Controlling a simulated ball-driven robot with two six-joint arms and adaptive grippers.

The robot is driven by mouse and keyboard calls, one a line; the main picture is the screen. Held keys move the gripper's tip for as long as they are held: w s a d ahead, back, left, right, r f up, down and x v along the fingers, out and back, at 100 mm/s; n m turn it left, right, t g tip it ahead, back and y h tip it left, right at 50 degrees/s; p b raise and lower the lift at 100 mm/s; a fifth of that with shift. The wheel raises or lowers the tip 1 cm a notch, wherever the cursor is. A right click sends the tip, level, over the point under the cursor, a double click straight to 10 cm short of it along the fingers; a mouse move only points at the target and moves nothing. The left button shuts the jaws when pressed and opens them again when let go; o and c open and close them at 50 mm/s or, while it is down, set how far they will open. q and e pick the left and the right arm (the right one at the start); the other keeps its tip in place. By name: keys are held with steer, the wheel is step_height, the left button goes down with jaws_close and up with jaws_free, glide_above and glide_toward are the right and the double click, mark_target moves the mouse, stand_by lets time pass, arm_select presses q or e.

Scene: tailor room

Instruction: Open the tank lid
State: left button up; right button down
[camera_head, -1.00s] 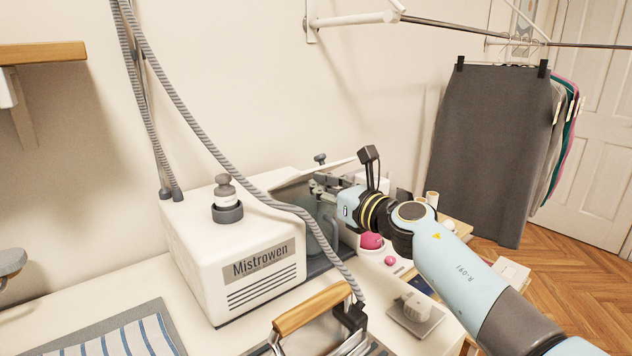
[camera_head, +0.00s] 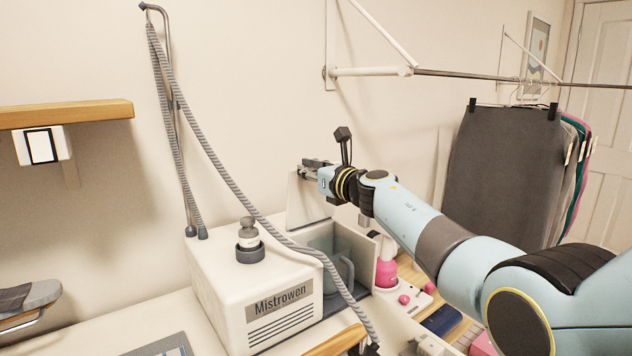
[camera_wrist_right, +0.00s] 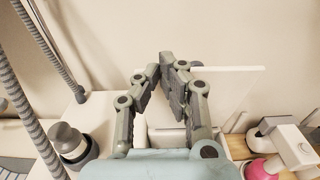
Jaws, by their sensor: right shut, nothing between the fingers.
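The white tank lid (camera_head: 308,205) stands raised, close to upright, at the back of the Mistrowen steam unit (camera_head: 215,283). Below it the tank bay (camera_head: 357,246) is open, and a translucent bluish-grey tank with a handle (camera_head: 330,268) shows inside. My right gripper (camera_head: 308,169) is at the lid's top edge, shut with nothing between its fingers. In the right wrist view its fingertips (camera_wrist_right: 167,62) come together in front of the pale lid panel (camera_wrist_right: 225,92); I cannot tell whether they touch it. My left gripper is not in view.
A grey hose (camera_head: 255,212) hangs from a wall hook and crosses in front of the unit. A wooden shelf (camera_head: 66,114) is at left; hanging skirts (camera_head: 503,170) are at right.

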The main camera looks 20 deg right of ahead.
steer(key=shift+w+a+r+g+p, duration=0.25)
steer(key=shift+w+g, duration=0.1)
steer(key=shift+w, duration=0.3)
steer(key=shift+w+a+r+g+p, duration=0.25)
steer(key=shift+w+g, duration=0.1)
steer(key=shift+w, duration=0.25)
steer(key=shift+w+a+g+h+p, duration=0.2)
steer(key=shift+w+g+h+p, duration=0.1)
steer(key=shift+w, duration=0.25)
steer(key=shift+w+a+g+h+p, duration=0.2)
steer(key=shift+w+g+p, duration=0.1)
steer(key=shift+w, duration=0.2)
steer(key=shift+w, duration=0.1)
